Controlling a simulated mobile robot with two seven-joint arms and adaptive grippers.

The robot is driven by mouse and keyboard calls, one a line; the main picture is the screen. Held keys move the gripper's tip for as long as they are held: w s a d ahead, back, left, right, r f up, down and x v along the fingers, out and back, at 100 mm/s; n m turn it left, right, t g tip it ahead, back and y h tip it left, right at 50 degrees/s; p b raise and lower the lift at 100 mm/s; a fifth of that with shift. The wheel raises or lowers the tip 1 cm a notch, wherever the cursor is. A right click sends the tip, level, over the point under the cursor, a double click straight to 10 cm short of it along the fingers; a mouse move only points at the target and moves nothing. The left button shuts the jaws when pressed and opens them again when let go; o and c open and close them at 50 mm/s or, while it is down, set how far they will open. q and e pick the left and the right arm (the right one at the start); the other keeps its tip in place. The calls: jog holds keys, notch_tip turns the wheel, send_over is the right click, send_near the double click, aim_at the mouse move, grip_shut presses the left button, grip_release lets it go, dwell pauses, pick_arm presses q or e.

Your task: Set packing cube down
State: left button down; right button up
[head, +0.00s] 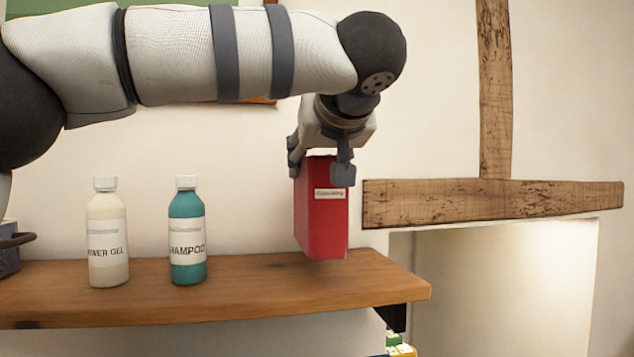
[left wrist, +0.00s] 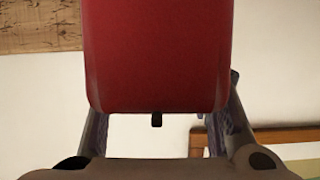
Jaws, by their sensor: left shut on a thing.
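The packing cube (head: 322,220) is a tall red block with a small pale label, upright near the right end of the wooden shelf. My left gripper (head: 325,168) comes down from above and is shut on its top part. In the head view the cube's lower edge overlaps the shelf top, and I cannot tell whether it touches. In the left wrist view the red cube (left wrist: 158,55) fills the upper middle between the two fingers (left wrist: 160,125). My right gripper is in neither view.
The wooden shelf (head: 230,290) carries a white shower gel bottle (head: 108,240) and a teal shampoo bottle (head: 187,240) left of the cube. A dark container (head: 8,255) is at the far left. A timber beam (head: 480,203) is on the wall to the right. Bare shelf lies between shampoo and cube.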

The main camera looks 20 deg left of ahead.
aim_at(330, 159)
pick_arm(q)
jog(key=shift+w+a+f, duration=0.1)
jog(key=shift+f, duration=1.55)
jog(key=shift+f, duration=0.1)
jog(key=c, duration=0.8)
grip_release()
jog(key=shift+f, duration=0.1)
jog(key=shift+o, duration=0.2)
jog(key=v, duration=1.2)
jog(key=shift+r, duration=0.2)
